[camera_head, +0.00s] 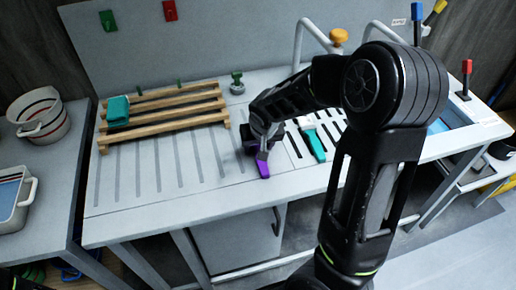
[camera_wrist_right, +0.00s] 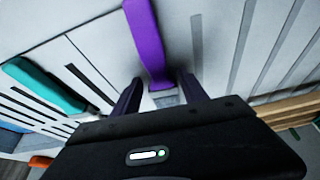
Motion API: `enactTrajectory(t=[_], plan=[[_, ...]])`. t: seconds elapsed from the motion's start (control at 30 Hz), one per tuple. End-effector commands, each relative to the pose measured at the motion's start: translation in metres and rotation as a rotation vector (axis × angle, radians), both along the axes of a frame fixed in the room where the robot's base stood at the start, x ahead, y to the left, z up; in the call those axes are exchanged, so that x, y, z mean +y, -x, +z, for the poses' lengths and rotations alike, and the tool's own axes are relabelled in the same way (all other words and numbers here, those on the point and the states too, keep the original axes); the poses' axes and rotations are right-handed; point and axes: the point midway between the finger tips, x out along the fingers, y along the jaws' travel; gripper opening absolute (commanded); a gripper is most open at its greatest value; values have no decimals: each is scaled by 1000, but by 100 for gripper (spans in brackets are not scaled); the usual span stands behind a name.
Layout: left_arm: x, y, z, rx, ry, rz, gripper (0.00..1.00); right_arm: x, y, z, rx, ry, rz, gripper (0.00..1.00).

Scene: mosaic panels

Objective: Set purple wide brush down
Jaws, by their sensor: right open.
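The purple wide brush (camera_head: 262,166) lies on the grey slotted worktop (camera_head: 140,185), near its front edge. It also shows in the right wrist view (camera_wrist_right: 147,40), with its near end between or just beyond my fingers. My right gripper (camera_head: 262,152) is open above the brush; in the right wrist view its two fingers (camera_wrist_right: 160,92) stand apart on either side of the brush's near end. I cannot tell whether either finger touches it. My left gripper is not in view.
A teal brush (camera_head: 316,146) lies to the right on the worktop. A wooden slatted rack (camera_head: 165,107) with a teal block (camera_head: 118,108) stands at the back left. A sink (camera_head: 440,127) and taps are at the right. The worktop's front left is clear.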

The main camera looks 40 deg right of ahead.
Motion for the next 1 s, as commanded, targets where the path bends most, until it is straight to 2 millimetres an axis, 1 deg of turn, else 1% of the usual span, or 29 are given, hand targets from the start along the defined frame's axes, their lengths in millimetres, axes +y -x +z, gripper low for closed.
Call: enactTrajectory(t=[0.47, 0.77, 1.0], plan=[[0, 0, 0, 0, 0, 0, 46, 0, 0, 0, 0, 0, 0, 51], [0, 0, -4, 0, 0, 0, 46, 0, 0, -2, 0, 0, 0, 51], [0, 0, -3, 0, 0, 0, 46, 0, 0, -1, 1, 0, 0, 32]])
